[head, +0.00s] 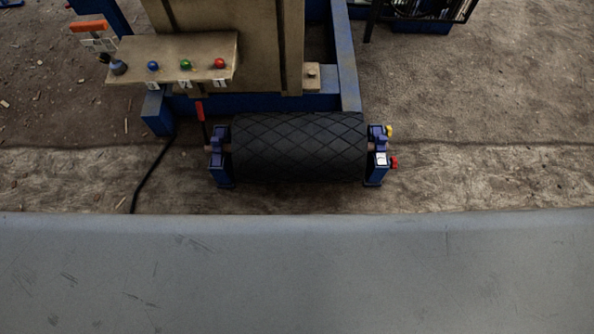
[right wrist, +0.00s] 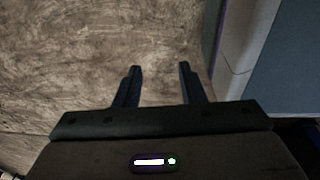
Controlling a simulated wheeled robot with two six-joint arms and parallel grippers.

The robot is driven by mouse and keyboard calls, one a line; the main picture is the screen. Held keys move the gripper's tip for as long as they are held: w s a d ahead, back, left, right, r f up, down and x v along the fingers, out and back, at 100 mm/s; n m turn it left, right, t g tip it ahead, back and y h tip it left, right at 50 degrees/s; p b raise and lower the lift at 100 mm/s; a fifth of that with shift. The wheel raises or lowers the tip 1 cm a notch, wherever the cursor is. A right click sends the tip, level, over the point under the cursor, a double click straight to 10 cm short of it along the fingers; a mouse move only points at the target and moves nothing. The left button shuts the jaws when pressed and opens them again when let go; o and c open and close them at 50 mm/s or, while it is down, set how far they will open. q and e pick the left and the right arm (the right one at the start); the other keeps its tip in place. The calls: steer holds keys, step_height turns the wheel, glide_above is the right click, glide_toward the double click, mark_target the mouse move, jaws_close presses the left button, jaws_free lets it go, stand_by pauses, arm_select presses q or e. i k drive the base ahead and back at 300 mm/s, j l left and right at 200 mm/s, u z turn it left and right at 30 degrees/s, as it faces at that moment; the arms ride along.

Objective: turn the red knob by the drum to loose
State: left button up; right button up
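The red knob (head: 393,163) sticks out to the right from the blue bracket at the drum's right end, in the head view. A yellow knob (head: 389,130) sits just above it on the same bracket. The black drum (head: 298,147) has a diamond tread and lies between two blue brackets. My right gripper (right wrist: 158,68) shows in the right wrist view with its two dark fingers apart and nothing between them, over bare brown ground. It is not in the head view, so its distance from the knob cannot be told. My left gripper is in neither view.
A beige panel (head: 172,57) with blue, green and red buttons stands behind left of the drum. A red-handled lever (head: 200,111) rises by the drum's left bracket. A black cable (head: 152,176) lies on the ground at left. Ground right of the drum (head: 490,170) is clear.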

mark_target(392, 161)
steer(key=u, duration=0.15)
steer(key=k+j+z, duration=0.15)
steer(key=j, duration=0.2)
steer(key=k+l, duration=0.1)
steer(key=l, duration=0.3)
steer(key=k+l+u, duration=0.1)
steer(key=l, duration=0.3)
steer(key=k+l, duration=0.1)
steer(key=l, duration=0.3)
steer(key=k+l+u, duration=0.1)
steer(key=l, duration=0.3)
steer(key=k+l, duration=0.15)
steer(key=l, duration=0.25)
steer(key=k+l+u, duration=0.1)
steer(key=l, duration=0.3)
steer(key=k+l, duration=0.15)
steer(key=l, duration=0.25)
steer(key=k+l+u, duration=0.1)
steer(key=l+u, duration=0.2)
steer(key=l, duration=0.8)
steer(key=i+l+u, duration=0.4)
steer(key=i+l, duration=0.55)
steer(key=l+u, duration=0.1)
steer(key=l, duration=0.2)
